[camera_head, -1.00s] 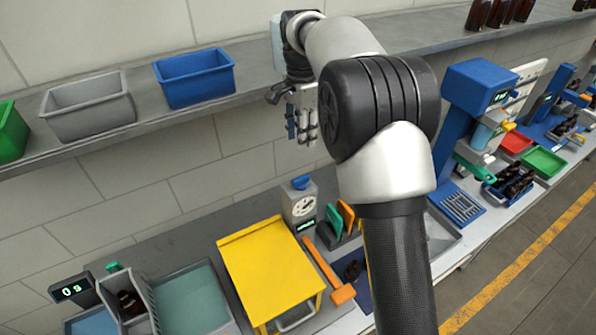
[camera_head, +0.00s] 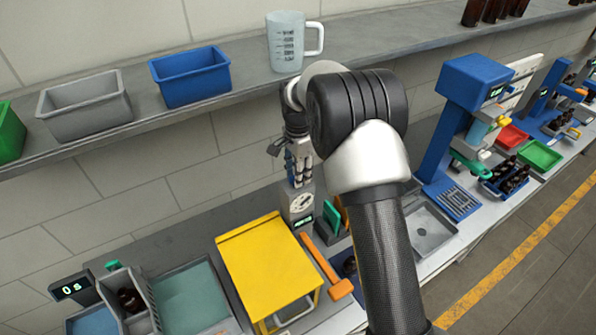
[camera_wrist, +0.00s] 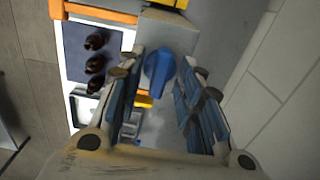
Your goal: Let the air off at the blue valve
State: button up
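The blue valve (camera_wrist: 158,72) is a knob on top of a grey gauge box (camera_head: 300,204) with a round dial and a green-lit display. In the wrist view the knob lies between my gripper's fingers (camera_wrist: 160,78), with a gap on either side. In the head view my gripper (camera_head: 299,178) points down right above the gauge box and hides the knob. The fingers are open and hold nothing. I cannot tell whether the fingertips reach down to the knob's height.
A yellow stand (camera_head: 265,270) and an orange-handled tool (camera_head: 328,268) are close by the gauge box. A shelf holds a clear measuring jug (camera_head: 285,42) and a blue bin (camera_head: 190,77) behind my arm. Dark bottles (camera_wrist: 95,62) show at left in the wrist view.

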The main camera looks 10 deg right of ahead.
jog(key=shift+c, duration=0.2)
grip_shut()
jog(key=shift+n, duration=0.4)
jog(key=n+b, duration=0.1)
jog(key=n, duration=0.1)
jog(key=shift+n, duration=0.4)
jog(key=n, duration=0.4)
jog(key=shift+b, duration=0.4)
jog(key=n, duration=0.5)
jog(key=shift+n+b, duration=0.4)
jog(key=shift+n, duration=1.4)
